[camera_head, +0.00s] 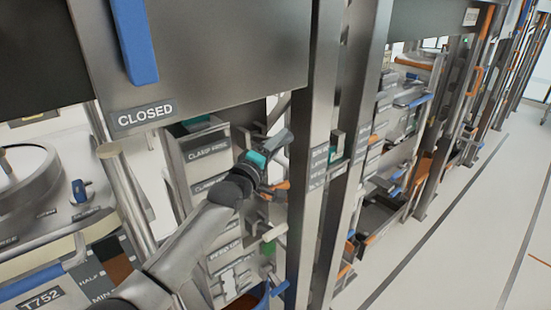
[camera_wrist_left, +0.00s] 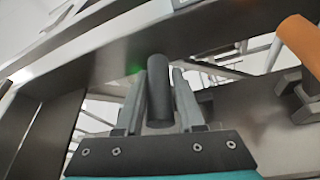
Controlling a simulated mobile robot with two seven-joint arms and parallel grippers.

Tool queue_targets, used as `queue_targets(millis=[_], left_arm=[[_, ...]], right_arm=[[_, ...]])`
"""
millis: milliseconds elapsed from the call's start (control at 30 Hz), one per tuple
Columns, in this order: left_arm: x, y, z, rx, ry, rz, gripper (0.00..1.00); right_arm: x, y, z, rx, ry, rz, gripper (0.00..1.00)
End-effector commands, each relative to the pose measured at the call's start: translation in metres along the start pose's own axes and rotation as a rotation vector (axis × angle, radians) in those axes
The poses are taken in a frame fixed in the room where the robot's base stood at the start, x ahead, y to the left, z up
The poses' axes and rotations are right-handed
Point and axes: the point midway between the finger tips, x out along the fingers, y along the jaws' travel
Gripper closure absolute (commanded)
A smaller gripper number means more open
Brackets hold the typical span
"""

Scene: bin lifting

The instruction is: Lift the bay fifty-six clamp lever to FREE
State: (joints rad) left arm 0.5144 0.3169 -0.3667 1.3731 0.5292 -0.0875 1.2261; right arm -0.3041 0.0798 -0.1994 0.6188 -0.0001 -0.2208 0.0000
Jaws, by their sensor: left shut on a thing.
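My left gripper (camera_head: 281,140) reaches in from the lower left to the upright posts of the rack. In the left wrist view my left gripper (camera_wrist_left: 159,95) is shut on a dark grey round lever grip (camera_wrist_left: 159,85), which stands between its two fingers. The grip is hidden in the head view. Small plates (camera_head: 207,145) whose lettering seems to start with "CLAMP" sit just left of the gripper. I cannot read a fifty-six on any plate. My right gripper is not in view.
An orange handle (camera_wrist_left: 298,42) is to the right of the gripper in the wrist view. A panel marked CLOSED (camera_head: 143,114) with a blue bar (camera_head: 135,40) hangs above my arm. A post (camera_head: 313,130) stands right of the gripper. The floor aisle (camera_head: 450,240) at the right is clear.

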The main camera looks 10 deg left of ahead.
Motion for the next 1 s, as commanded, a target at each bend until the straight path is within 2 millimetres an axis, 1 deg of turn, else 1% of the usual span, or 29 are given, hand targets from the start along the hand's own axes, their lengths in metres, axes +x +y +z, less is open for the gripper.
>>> queue_targets(millis=[33,200,433,867,900,1000], left_arm=[[0.004,0.011,-0.009,0.014,0.011,0.019,1.00],[0.008,0.017,-0.015,0.014,0.013,0.018,1.00],[0.010,0.020,-0.020,0.015,0.015,0.017,1.00],[0.010,0.019,-0.021,0.018,0.016,0.015,1.00],[0.010,0.019,-0.021,0.018,0.016,0.015,0.58],[0.010,0.019,-0.021,0.017,0.016,0.015,0.47]], right_arm=[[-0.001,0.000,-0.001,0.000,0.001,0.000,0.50],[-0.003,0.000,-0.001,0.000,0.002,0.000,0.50],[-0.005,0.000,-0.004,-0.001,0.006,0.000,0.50],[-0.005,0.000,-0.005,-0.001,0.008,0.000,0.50],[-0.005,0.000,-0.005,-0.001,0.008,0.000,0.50],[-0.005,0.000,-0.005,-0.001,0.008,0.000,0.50]])
